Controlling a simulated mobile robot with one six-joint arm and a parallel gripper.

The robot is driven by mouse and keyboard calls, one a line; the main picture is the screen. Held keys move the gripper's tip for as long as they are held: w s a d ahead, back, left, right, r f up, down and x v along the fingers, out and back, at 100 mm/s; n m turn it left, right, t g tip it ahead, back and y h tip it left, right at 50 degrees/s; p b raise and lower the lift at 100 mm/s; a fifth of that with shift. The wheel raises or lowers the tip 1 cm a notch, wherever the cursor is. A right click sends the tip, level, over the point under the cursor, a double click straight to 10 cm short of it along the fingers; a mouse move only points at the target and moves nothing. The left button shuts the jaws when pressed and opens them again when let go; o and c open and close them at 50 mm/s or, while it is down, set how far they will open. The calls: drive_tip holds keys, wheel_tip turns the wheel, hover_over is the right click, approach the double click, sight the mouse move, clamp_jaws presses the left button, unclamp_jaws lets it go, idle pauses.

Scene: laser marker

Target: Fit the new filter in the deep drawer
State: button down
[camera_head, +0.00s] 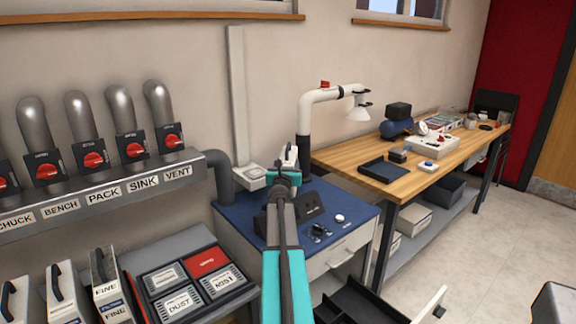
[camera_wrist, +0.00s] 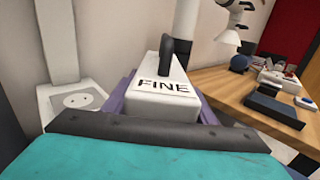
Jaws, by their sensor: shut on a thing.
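My gripper (camera_head: 284,170) is shut on a white filter (camera_head: 290,155) and holds it up above the blue-topped cabinet (camera_head: 240,205), near the wall. In the wrist view the filter (camera_wrist: 162,98) is a white block with the black word FINE and a dark upright handle. Its lower part is hidden behind my gripper. An open drawer (camera_head: 360,302) with a dark interior and a pale front stands low in front of the cabinet; its bottom is partly out of frame. A closed drawer front (camera_head: 341,255) with a handle is above it.
More upright filters, one marked FINE (camera_head: 108,285), stand at lower left beside a dark tray (camera_head: 128,284) of labelled cartridges. Red-knobbed valves (camera_head: 92,159) line the wall shelf. A wooden bench (camera_head: 340,155) stands to the right. Floor (camera_head: 475,215) is clear there.

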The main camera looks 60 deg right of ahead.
drive_tip(key=shift+s+a+f+b, duration=0.1)
drive_tip(key=shift+f+b, duration=0.35)
drive_tip(key=shift+f, duration=0.35)
drive_tip(key=c, duration=1)
unclamp_jaws()
drive_tip(key=shift+f, duration=0.2)
drive_tip(key=shift+o, duration=1.2)
drive_tip(key=shift+w+d+f, duration=0.2)
drive_tip(key=shift+d, duration=0.15)
drive_tip(key=shift+a+r, duration=0.15)
drive_tip(key=shift+r, duration=0.2)
drive_tip(key=shift+r+p, duration=0.85)
drive_tip(key=v, duration=1.2)
drive_tip(key=shift+f+b, duration=0.15)
drive_tip(key=shift+b, duration=0.3)
